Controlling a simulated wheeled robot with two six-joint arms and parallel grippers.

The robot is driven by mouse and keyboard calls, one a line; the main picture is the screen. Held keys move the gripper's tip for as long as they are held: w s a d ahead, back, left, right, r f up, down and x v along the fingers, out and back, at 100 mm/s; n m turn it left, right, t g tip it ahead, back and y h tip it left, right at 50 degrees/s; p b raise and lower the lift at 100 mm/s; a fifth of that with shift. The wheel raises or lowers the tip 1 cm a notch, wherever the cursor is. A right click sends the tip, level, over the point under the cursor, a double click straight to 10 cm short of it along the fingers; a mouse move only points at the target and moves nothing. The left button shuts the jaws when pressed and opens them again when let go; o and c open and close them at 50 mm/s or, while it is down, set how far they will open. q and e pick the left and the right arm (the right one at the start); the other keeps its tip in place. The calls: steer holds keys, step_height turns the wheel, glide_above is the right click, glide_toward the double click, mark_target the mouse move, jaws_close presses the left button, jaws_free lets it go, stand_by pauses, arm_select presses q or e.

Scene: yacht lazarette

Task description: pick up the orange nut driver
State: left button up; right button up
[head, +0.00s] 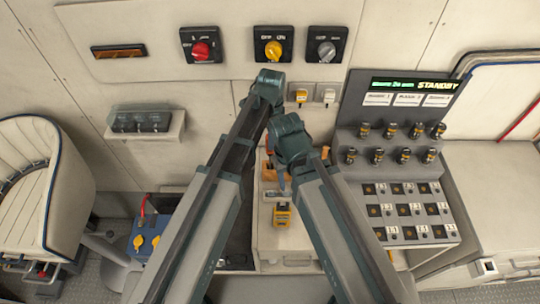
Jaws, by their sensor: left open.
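A small upright orange handle (325,152), which looks like the orange nut driver, shows just right of my right arm's wrist end. Its lower part is hidden behind that arm. More orange (268,170) shows on the bench left of the arm; I cannot tell what it belongs to. My left gripper (281,182) is small and partly covered by my arms, over the narrow bench in the middle. It is open, and nothing shows between its fingers. My right gripper does not show, as its own arm covers that area.
A yellow handheld device (282,215) lies at the bench front. A sloped console (408,185) with knobs and switches stands at right. A white padded seat (30,185) is at left, with a blue box (150,238) beside it. Rotary switches (273,46) line the back wall.

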arm_select(q)
steer(key=b, duration=0.4)
glide_above(270, 158)
steer(key=f, duration=0.4)
steer(key=shift+w+f, duration=0.2)
steer(key=shift+f, duration=0.15)
steer(key=shift+r, duration=0.1)
steer(key=shift+c, duration=0.5)
jaws_close()
